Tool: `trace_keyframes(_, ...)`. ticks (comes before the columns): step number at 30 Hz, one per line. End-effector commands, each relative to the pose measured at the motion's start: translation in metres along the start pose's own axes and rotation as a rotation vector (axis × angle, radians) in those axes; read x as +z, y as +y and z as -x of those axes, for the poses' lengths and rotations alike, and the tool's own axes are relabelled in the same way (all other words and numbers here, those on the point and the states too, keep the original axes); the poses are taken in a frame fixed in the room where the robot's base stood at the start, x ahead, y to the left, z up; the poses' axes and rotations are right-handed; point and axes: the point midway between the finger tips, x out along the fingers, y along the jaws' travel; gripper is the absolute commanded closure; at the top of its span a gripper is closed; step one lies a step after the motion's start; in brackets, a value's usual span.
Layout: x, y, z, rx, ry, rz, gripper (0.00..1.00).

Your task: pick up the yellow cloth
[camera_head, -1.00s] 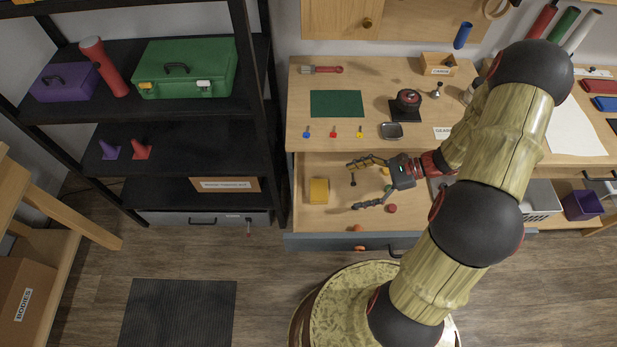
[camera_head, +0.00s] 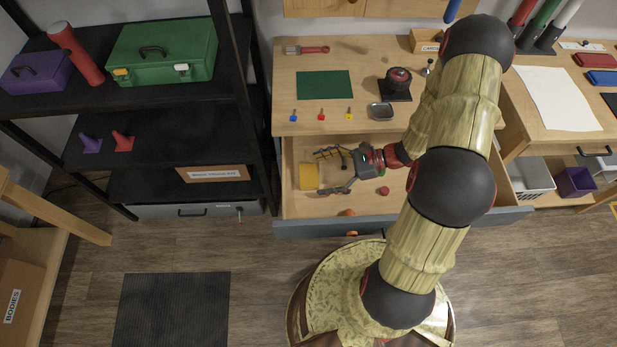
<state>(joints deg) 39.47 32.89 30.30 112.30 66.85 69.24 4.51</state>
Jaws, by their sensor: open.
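The yellow cloth (camera_head: 308,177) looks like a small folded yellow block lying in the left part of the open drawer (camera_head: 352,209) under the workbench. My gripper (camera_head: 318,173) reaches into the drawer area from the right, its two fingers spread and pointing left. The fingertips are at the right side of the cloth, one toward its far end and one toward its near end. The jaws are open with nothing held. I cannot tell how high the fingers are above the drawer floor or whether they touch the cloth.
A red round item (camera_head: 384,190) and an orange one (camera_head: 348,212) lie in the drawer. A black shelf (camera_head: 150,120) stands left of the drawer.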

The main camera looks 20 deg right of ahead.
Motion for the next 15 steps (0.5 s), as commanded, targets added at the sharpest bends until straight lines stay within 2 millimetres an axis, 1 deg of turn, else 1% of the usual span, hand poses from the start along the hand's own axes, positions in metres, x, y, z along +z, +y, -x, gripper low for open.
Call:
trace_keyframes(6, 0.0007, -0.0003, -0.0007, -0.001, 0.0, 0.0, 0.14)
trace_keyframes(15, 0.0005, -0.0003, -0.0005, 0.0, 0.001, 0.0, 0.31)
